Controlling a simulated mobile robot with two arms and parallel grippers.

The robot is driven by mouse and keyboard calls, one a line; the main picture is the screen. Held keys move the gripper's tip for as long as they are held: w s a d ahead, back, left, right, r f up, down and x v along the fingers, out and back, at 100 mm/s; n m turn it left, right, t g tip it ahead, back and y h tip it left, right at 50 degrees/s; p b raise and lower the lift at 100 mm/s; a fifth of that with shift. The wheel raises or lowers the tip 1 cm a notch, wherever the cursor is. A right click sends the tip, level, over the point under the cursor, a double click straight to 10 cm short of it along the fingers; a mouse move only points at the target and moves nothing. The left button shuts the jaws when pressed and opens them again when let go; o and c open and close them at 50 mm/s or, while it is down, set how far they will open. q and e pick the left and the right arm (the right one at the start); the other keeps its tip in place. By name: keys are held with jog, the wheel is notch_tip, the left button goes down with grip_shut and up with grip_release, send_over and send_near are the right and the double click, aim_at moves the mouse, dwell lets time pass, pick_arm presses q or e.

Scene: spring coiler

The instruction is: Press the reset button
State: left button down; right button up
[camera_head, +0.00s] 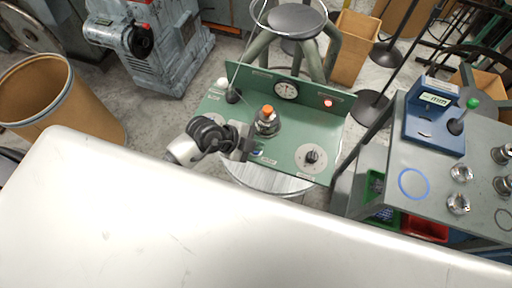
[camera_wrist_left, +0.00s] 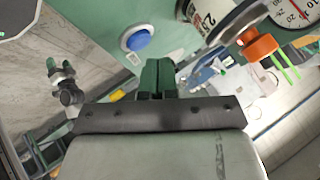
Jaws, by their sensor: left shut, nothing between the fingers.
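A green spring coiler panel (camera_head: 285,151) lies ahead in the head view. A round blue button in a white ring (camera_wrist_left: 137,38) shows on the green face in the wrist view; it also shows small in the head view (camera_head: 257,152), beside my left gripper. A red button (camera_head: 327,102) sits on the upright back plate. I cannot read which one is marked reset. My left gripper (camera_head: 246,150) is shut and empty, over the panel's front left part. Its closed fingers (camera_wrist_left: 156,76) are apart from the blue button in the wrist picture. My right gripper is not in view.
An orange-capped post (camera_head: 267,122) stands mid-panel near my gripper. A dial gauge (camera_head: 286,90) is on the back plate. A black knob (camera_head: 312,157) sits at the right, a lever (camera_head: 233,96) at the back left. A grey bench with a blue meter (camera_head: 434,114) stands right.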

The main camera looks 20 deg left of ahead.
pick_arm(q)
jog(key=shift+f, duration=0.1)
dwell(0.3)
jog(key=shift+f, duration=0.3)
jog(key=shift+f, duration=0.4)
dwell(0.7)
jog(key=shift+r+p, duration=0.8)
jog(key=shift+p, duration=0.55)
jog(key=shift+r, duration=0.1)
notch_tip(320, 180, up, 5)
jog(key=p, duration=0.6)
